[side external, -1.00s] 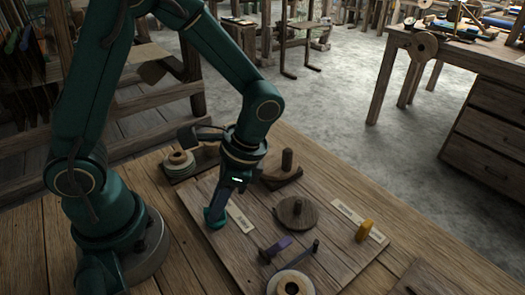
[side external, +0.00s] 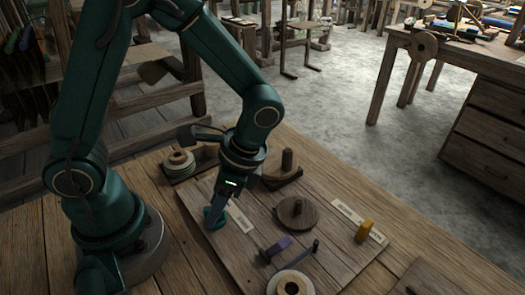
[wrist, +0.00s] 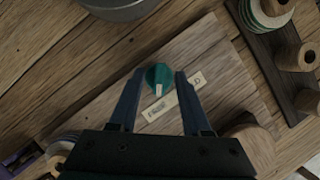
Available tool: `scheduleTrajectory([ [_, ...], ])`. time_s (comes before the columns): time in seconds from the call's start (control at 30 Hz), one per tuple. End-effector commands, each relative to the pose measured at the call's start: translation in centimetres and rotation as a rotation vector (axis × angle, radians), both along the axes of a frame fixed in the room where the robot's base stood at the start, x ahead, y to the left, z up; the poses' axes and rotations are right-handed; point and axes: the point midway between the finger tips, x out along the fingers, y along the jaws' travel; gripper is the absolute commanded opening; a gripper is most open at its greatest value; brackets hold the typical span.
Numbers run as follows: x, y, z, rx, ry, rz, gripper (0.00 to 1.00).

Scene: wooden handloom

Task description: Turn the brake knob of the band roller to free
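The green brake knob (wrist: 159,77) sits on the wooden board, with a white pointer mark directed down toward the middle of a pale label strip (wrist: 174,100). The label's left end seems to read FREE; its right-end lettering is too small to read surely. My gripper (wrist: 159,76) is open, with one finger on each side of the knob and narrow gaps visible. In the side view my gripper (side external: 214,211) is low at the knob (side external: 208,221), which it partly covers. Whether the fingertips reach down around the knob or hover just above it, I cannot tell.
A spool tray (side external: 181,165) stands behind. The table's right side is mostly clear.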

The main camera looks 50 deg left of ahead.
Motion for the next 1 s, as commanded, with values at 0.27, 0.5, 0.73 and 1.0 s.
scheduleTrajectory([
  [0.27,0.1,-0.1,0.0,-0.002,-0.002,0.003,0.47],
  [0.5,0.8,-0.7,2.1,-0.003,-0.008,0.001,0.47],
  [0.73,1.5,-1.3,4.3,-0.002,-0.005,0.001,0.47],
  [1.0,1.5,-1.4,4.7,-0.001,-0.001,0.002,0.47],
])
